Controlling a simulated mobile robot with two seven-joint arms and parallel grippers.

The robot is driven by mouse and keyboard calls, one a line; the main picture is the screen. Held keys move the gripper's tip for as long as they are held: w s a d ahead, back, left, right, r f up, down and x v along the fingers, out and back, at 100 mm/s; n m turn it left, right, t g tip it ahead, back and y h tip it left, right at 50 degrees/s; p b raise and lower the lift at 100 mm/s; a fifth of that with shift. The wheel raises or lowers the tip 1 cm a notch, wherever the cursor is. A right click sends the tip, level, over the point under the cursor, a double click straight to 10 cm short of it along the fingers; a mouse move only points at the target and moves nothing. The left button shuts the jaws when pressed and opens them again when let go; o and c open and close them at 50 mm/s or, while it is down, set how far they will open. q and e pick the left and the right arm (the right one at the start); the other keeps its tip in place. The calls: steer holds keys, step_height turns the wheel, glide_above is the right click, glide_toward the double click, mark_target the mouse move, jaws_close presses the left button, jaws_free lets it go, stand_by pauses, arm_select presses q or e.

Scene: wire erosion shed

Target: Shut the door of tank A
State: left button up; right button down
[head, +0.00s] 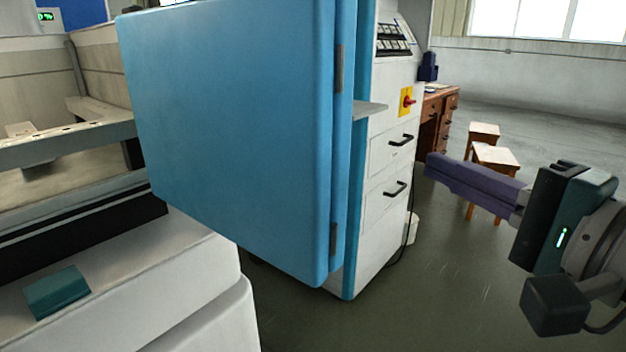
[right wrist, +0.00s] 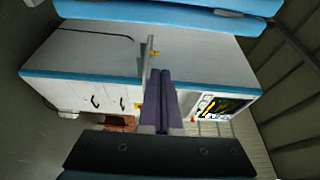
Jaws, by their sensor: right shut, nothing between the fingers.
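A large blue door (head: 230,130) stands open in the middle of the head view, swung out between the tank and the white cabinet. Its hinges show along its right edge. No letter is readable on it. The tank (head: 60,140) at the left has an open front. My right gripper (head: 432,168) is at the right of the door, apart from it, with its long purple fingers shut and empty. The fingers also show in the right wrist view (right wrist: 161,75), beside a thin grey plate (right wrist: 147,65). My left gripper is not in view.
The white cabinet (head: 375,225) with black handles and a red-and-yellow switch (head: 407,101) stands behind the door. Wooden stools (head: 495,157) and a desk (head: 437,115) are farther back. A teal block (head: 57,291) sits on the white ledge. The floor at right is mostly clear.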

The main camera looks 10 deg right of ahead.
steer(key=x, duration=1)
steer(key=s+a+p, duration=0.2)
steer(key=a, duration=0.1)
steer(key=shift+s+a, duration=0.1)
steer(key=shift+s, duration=0.1)
